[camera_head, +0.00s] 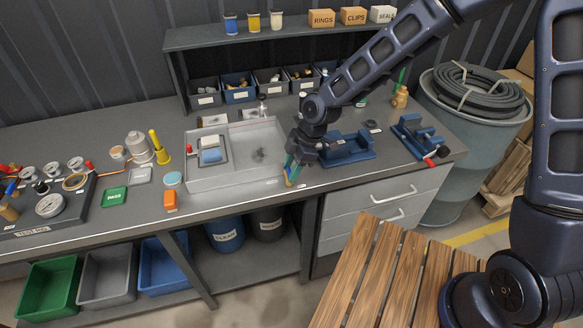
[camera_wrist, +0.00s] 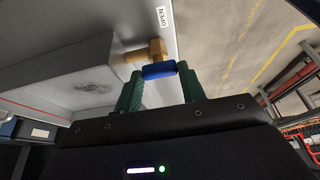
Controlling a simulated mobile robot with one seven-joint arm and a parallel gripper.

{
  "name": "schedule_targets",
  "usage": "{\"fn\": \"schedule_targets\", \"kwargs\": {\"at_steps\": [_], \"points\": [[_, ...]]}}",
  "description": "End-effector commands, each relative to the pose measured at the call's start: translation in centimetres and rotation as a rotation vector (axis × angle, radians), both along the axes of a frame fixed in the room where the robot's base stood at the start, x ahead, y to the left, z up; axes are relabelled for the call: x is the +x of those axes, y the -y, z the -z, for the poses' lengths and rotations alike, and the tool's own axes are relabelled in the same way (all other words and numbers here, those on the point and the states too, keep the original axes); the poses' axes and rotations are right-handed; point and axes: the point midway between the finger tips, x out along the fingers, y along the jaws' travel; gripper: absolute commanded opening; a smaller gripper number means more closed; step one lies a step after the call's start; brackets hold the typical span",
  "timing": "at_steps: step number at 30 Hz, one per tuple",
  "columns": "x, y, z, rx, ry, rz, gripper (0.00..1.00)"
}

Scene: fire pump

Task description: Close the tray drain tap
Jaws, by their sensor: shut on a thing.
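The grey drain tray (camera_head: 232,178) sits on the workbench, left of my gripper (camera_head: 292,170). My gripper reaches down at the tray's front right corner. In the wrist view, the tap has a brass body (camera_wrist: 148,53) and a blue handle (camera_wrist: 159,70). The handle lies between the two green fingers of my gripper, which are shut on it. A white label reading OPEN (camera_wrist: 163,17) is on the tray edge near the tap. In the head view the tap is mostly hidden by my gripper.
Blue fixtures (camera_head: 345,149) stand just right of my gripper. A small tub with a blue cloth (camera_head: 211,155) lies inside the tray. A slatted wooden surface (camera_head: 385,275) is in front.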

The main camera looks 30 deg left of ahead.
Motion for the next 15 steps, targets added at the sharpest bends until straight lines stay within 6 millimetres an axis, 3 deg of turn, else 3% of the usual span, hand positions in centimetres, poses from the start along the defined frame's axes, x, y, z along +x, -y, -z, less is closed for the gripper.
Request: {"fn": "schedule_targets", "kwargs": {"at_steps": [15], "points": [[-0.24,0.12,-0.03,0.0,0.002,0.281,0.17]]}}
